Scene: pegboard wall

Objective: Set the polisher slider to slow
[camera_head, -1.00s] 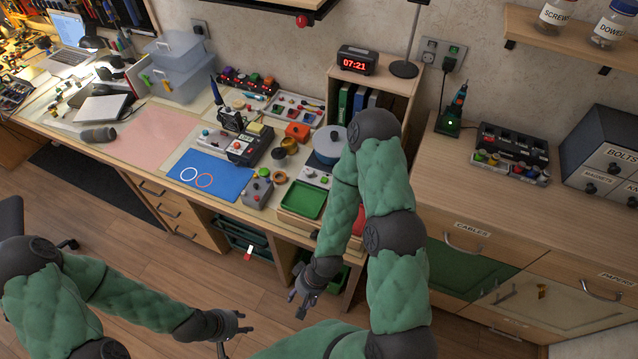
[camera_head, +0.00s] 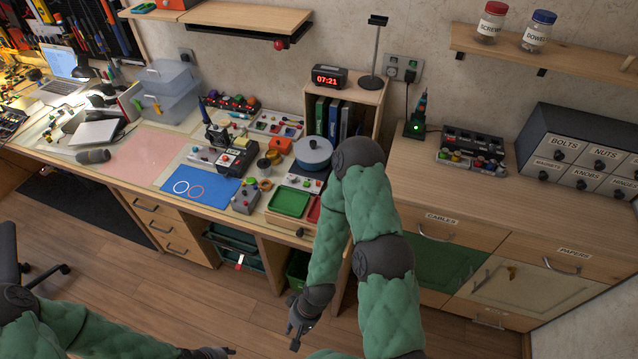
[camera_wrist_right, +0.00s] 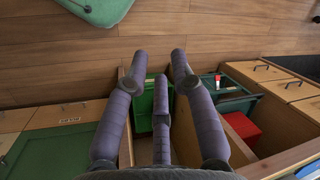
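I cannot make out which device is the polisher, and its slider is too small to tell. Candidates on the workbench in the head view are a grey box with buttons (camera_head: 245,197), a black device with a display (camera_head: 237,157) and a panel of coloured knobs (camera_head: 303,183). My right gripper (camera_head: 298,325) hangs low in front of the bench, below the top and apart from these devices. In the right wrist view its fingers (camera_wrist_right: 160,70) are spread and empty, pointing at the under-bench bins. My left gripper (camera_head: 214,353) is at the bottom edge, small and partly cut off.
A blue mat (camera_head: 200,186), a green tray (camera_head: 289,202) and a blue pot (camera_head: 313,152) crowd the bench. A shelf with an alarm clock (camera_head: 328,76) stands behind. Right of it is a cabinet (camera_head: 455,205). Floor before the bench (camera_head: 150,290) is open.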

